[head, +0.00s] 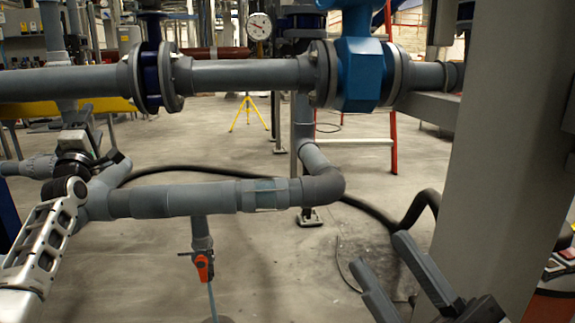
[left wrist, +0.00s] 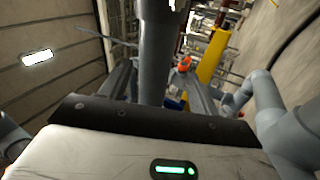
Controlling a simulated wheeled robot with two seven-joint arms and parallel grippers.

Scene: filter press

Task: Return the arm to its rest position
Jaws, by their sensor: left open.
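My left arm (head: 45,245) comes in from the left edge of the head view, and its hand is up among the grey pipes. In the left wrist view, the two fingers of my left gripper (left wrist: 157,88) are apart, with a grey upright pipe (left wrist: 157,45) showing between them. I cannot tell whether the fingers touch the pipe. My right gripper (head: 378,252) is at the lower right of the head view. Its two dark fingers are apart and nothing shows between them.
A horizontal grey pipe (head: 225,75) with a blue valve body (head: 358,72) crosses the upper view. A lower pipe (head: 175,201) carries a small orange-handled valve (head: 202,267). Open floor lies behind.

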